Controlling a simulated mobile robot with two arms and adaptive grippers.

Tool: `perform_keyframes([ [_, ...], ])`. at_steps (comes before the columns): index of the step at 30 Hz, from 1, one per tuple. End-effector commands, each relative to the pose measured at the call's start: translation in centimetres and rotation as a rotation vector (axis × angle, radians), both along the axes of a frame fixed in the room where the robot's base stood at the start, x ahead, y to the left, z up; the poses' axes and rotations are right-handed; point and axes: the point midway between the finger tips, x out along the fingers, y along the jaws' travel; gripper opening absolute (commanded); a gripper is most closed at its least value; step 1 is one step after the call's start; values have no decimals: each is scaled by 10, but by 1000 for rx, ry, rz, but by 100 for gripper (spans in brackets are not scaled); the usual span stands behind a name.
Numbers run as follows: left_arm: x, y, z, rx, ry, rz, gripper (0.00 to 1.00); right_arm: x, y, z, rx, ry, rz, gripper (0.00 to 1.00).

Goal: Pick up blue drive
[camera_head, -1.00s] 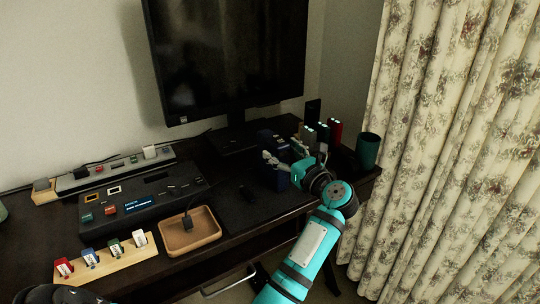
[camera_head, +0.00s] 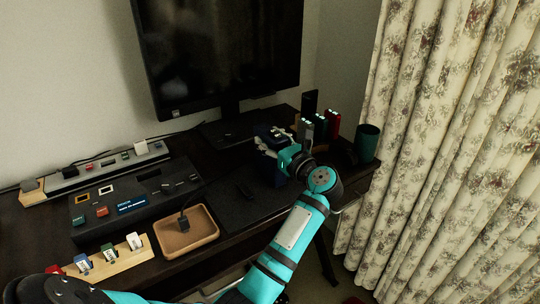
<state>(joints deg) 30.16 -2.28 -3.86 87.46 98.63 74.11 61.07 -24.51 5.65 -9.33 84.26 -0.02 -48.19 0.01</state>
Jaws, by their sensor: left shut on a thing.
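My left gripper (camera_head: 267,148) is at the right part of the desk, in front of the monitor's base. It is shut on a dark blue body that I take for the blue drive (camera_head: 279,178); the fingers and wrist cover part of it. Whether it is clear of the desk I cannot tell. Grey, green (camera_head: 320,128) and red (camera_head: 333,124) drives with small lights stand upright just right of the gripper. My right gripper is not in view.
A monitor (camera_head: 220,50) stands behind. A dark green cup (camera_head: 367,143) is at the right edge by the curtain (camera_head: 450,150). A wooden tray (camera_head: 204,235), a dark console (camera_head: 120,200) and a wooden rack (camera_head: 120,264) with several small sticks are on the left.

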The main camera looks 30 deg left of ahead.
Motion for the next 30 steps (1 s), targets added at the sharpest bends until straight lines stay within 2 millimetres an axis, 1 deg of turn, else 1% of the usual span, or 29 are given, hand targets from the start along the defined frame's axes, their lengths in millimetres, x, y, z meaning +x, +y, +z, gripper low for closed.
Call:
perform_keyframes([
  [1,0,0,1,1,0,0,5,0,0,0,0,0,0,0],
  [2,0,0,1,2,-1,0,1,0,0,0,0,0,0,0],
  [3,0,0,1,2,-1,-1,0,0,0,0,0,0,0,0],
  [14,0,0,7,3,-6,-1,0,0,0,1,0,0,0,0],
  [17,1,-1,19,2,-9,-2,0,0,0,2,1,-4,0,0],
  [19,0,-1,31,1,-10,-1,0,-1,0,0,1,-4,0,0],
  [24,0,-1,66,1,-11,-1,0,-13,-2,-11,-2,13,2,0],
  [27,0,-1,82,2,-8,-1,0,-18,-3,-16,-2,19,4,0],
  [30,0,0,94,2,-6,0,0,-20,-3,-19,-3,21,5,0],
])
